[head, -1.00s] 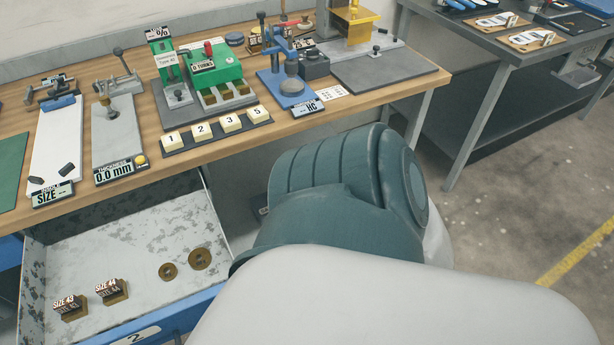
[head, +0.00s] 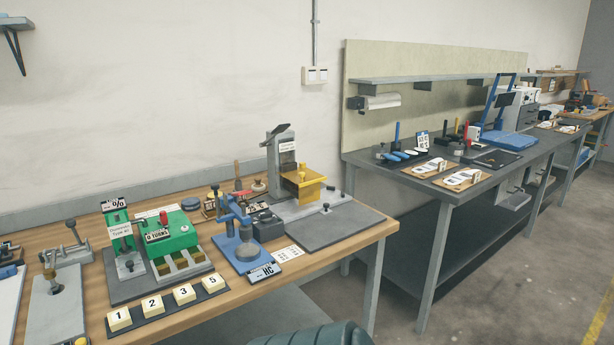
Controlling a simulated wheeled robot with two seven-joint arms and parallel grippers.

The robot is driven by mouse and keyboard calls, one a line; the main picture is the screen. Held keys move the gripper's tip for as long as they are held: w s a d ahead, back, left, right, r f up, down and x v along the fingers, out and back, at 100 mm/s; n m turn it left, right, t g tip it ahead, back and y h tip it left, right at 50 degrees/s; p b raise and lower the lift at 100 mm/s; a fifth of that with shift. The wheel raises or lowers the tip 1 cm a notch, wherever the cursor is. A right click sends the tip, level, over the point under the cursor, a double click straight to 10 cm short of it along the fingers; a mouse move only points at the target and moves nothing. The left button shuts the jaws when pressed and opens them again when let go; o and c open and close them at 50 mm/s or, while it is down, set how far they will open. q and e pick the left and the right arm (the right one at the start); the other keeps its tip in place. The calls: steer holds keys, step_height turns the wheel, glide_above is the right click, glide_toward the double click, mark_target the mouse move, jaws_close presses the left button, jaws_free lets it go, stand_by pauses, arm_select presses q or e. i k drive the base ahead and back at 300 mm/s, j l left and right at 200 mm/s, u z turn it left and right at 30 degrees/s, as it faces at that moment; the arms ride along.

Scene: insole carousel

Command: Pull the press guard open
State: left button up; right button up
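A grey press-like fixture (head: 282,152) stands at the back right end of the wooden bench. A yellow box-shaped part (head: 304,182), which may be the guard, sits on its front. A grey plate (head: 330,230) with a small black knob lies in front of it. I cannot tell from here whether the yellow part is open or closed. A blue hand press (head: 242,232) with an HC label stands to its left. Neither of my grippers is in view; only a piece of my dark green arm shows at the bottom edge.
A green machine (head: 170,236) and a row of numbered blocks (head: 166,306) stand left on the wooden bench (head: 340,265). A darker table (head: 480,190) with several insoles and tools stands right, across a floor gap.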

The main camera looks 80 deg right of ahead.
mark_target(309, 191)
steer(key=z, duration=2.65)
